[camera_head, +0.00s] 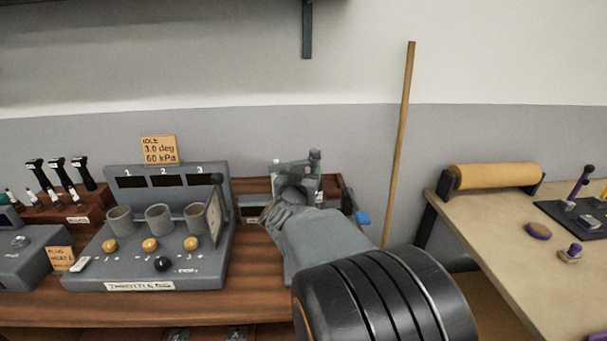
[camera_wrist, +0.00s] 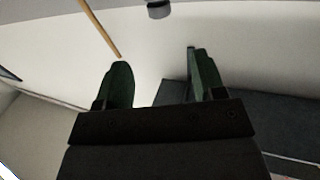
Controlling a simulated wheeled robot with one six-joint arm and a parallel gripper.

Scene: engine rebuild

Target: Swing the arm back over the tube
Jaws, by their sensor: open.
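My gripper shows in the wrist view (camera_wrist: 162,80) with its two dark green fingers apart and nothing between them. In the head view my arm reaches from the lower right to the back of the bench and hides most of the gripper. Three short grey open-topped tubes, the left one (camera_head: 120,220), the middle one (camera_head: 158,218) and the right one (camera_head: 195,216), stand on the grey throttle rig (camera_head: 75,270), left of my arm. I cannot tell which tube is meant. No tube is clearly recognisable in the wrist view.
A wooden pole (camera_head: 400,140) leans on the wall right of my arm. A wooden tray (camera_head: 255,187) with grey parts is partly hidden behind the arm. A dark wall bracket (camera_head: 307,30) hangs above. A beige table (camera_head: 500,225) with a tan roll (camera_head: 495,176) stands at the right.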

